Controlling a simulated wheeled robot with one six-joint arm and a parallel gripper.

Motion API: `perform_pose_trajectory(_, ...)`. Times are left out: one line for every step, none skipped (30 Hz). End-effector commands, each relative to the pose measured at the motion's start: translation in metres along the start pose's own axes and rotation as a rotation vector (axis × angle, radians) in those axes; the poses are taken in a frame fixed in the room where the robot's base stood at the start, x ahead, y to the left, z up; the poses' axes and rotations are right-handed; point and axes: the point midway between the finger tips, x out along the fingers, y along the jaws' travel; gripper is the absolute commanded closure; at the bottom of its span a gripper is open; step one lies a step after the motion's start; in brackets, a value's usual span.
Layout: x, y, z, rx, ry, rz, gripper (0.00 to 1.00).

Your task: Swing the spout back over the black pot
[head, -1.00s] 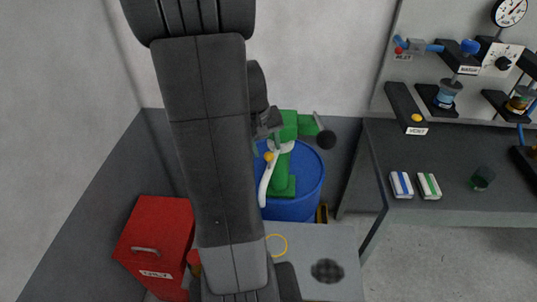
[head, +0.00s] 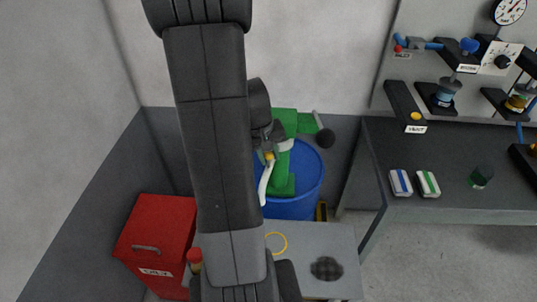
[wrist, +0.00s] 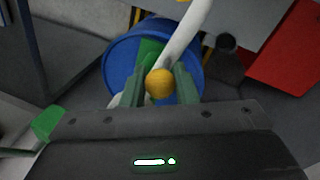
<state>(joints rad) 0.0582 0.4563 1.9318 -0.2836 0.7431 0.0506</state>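The white spout (head: 265,183) runs from the green pump (head: 284,183) on the blue drum (head: 303,206) down past the drum's left front side. A yellow knob (head: 269,156) sits on it. In the wrist view the knob (wrist: 159,83) lies between the fingers of my gripper (wrist: 162,82), and the spout (wrist: 184,35) curves up and right from it. The fingers look apart, with a narrow gap at the right finger. A dark pot-like thing (wrist: 228,57), probably the black pot, stands beside the drum in the wrist view. My arm hides that spot in the head view.
A red cabinet (head: 158,236) stands at the left. A grey bench (head: 312,240) in front of the drum bears a yellow ring (head: 276,243) and a dark checked disc (head: 327,269). The pump's handle has a black ball (head: 325,138). A dark workbench (head: 450,175) is at the right.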

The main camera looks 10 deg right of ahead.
Motion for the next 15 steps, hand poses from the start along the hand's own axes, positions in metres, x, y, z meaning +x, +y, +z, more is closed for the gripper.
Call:
perform_pose_trajectory(0.0,0.0,0.0,0.0,0.0,0.0,1.0)
perform_pose_trajectory(0.0,0.0,0.0,0.0,0.0,0.0,1.0)
perform_pose_trajectory(0.0,0.0,0.0,0.001,0.0,0.0,1.0)
perform_pose_trajectory(0.0,0.0,0.0,0.002,0.0,0.0,1.0)
perform_pose_trajectory(0.0,-0.001,-0.001,0.004,0.0,0.0,1.0)
perform_pose_trajectory(0.0,-0.001,-0.001,0.008,-0.001,0.0,1.0)
perform_pose_trajectory(0.0,-0.002,-0.002,0.013,-0.001,0.0,1.0)
perform_pose_trajectory(0.0,-0.003,-0.002,0.019,-0.002,0.0,1.0)
perform_pose_trajectory(0.0,-0.004,-0.003,0.029,-0.005,0.0,1.0)
perform_pose_trajectory(0.0,-0.005,-0.004,0.039,-0.007,0.0,1.0)
perform_pose_trajectory(-0.001,-0.006,-0.005,0.05,-0.009,0.0,1.0)
perform_pose_trajectory(-0.001,-0.009,-0.007,0.068,-0.012,0.0,1.0)
perform_pose_trajectory(-0.001,-0.011,-0.008,0.083,-0.015,0.0,1.0)
perform_pose_trajectory(-0.001,-0.013,-0.01,0.1,-0.019,0.0,1.0)
perform_pose_trajectory(-0.001,-0.015,-0.013,0.125,-0.022,0.0,1.0)
